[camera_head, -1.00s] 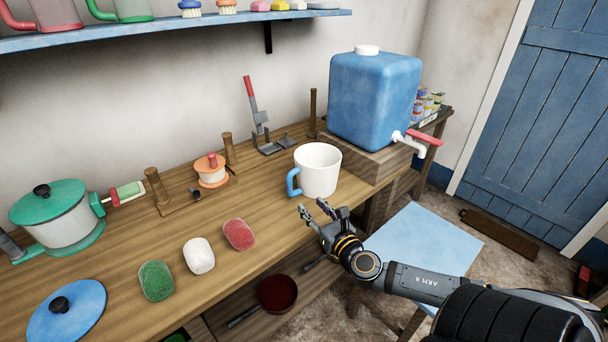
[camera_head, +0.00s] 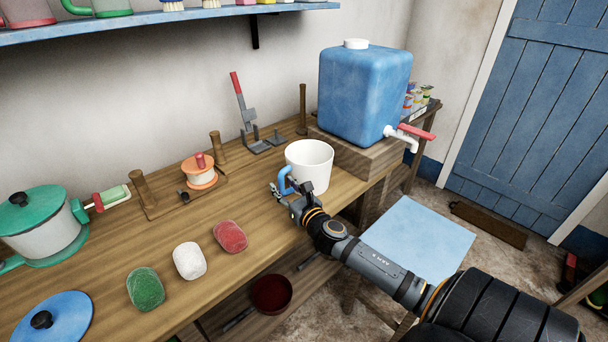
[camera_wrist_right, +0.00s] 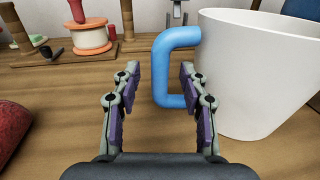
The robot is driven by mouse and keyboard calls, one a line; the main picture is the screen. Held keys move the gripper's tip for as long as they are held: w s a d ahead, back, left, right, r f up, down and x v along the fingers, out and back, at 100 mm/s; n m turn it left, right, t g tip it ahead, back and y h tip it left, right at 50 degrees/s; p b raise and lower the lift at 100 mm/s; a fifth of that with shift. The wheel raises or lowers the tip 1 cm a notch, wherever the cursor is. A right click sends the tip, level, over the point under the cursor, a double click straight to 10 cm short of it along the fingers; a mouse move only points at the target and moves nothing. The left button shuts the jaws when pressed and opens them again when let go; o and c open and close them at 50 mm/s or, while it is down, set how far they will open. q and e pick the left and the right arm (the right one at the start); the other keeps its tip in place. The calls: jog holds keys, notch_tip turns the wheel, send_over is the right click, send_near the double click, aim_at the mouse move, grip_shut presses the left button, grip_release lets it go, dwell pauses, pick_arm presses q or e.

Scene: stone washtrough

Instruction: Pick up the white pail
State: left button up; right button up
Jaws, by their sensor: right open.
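The white pail (camera_head: 312,164) stands upright on the wooden bench, in front of the blue water tank. Its blue side handle (camera_head: 284,181) points to the left in the head view. My right gripper (camera_head: 282,190) is open at the handle. In the right wrist view the white pail (camera_wrist_right: 262,70) fills the right side, and its blue handle (camera_wrist_right: 163,80) lies between the two fingers of my right gripper (camera_wrist_right: 157,80), closer to the right finger. I cannot tell whether the finger touches it. My left gripper is not in view.
The blue tank (camera_head: 365,95) with a red-handled tap stands on a wooden block behind the pail. Red (camera_head: 230,236), white (camera_head: 190,260) and green (camera_head: 146,288) lumps lie to the left. An orange spool (camera_head: 200,171) and a green pot (camera_head: 42,228) stand farther left.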

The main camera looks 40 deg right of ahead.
jog(key=shift+w, duration=1.05)
grip_shut()
